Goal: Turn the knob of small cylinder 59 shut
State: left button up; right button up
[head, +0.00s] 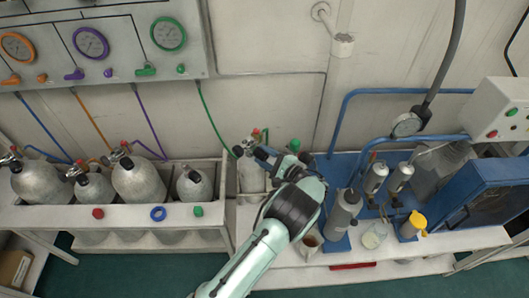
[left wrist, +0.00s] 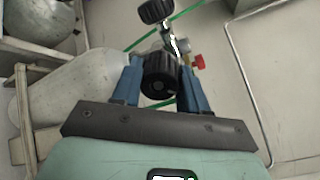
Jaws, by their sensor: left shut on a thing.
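A small grey cylinder (head: 250,172) stands upright at the right end of the cylinder row, with a green hose running to its valve. No number on it is readable. My left gripper (head: 264,154) is at its valve and partly hides it. In the left wrist view, the blue fingers of my left gripper (left wrist: 157,78) are shut on a round black knob (left wrist: 160,82), one finger on each side. Beyond it are a second black knob (left wrist: 154,11) and a small red knob (left wrist: 199,62) on the metal valve. My right gripper is not in view.
Several grey cylinders stand in a white rack (head: 150,217) on the left. A gauge panel (head: 100,45) hangs above.

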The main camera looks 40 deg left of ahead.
pick_arm(q)
jog(key=m+p, duration=0.4)
jog(key=m, duration=0.1)
jog(key=shift+w+r, duration=0.1)
jog(key=shift+r, duration=0.1)
jog(key=shift+f+m+p, duration=0.15)
jog(key=shift+m+p, duration=1.15)
jog(key=shift+m, duration=0.7)
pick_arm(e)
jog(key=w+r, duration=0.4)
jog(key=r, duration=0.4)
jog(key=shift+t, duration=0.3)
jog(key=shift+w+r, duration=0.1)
pick_arm(q)
jog(key=o, duration=1.1)
jog(key=shift+c, duration=0.2)
jog(key=d+b, duration=0.1)
jog(key=d, duration=1.2)
jog(key=shift+s+d+b, duration=0.2)
jog(key=shift+s+b, duration=0.1)
jog(key=shift+s, duration=0.05)
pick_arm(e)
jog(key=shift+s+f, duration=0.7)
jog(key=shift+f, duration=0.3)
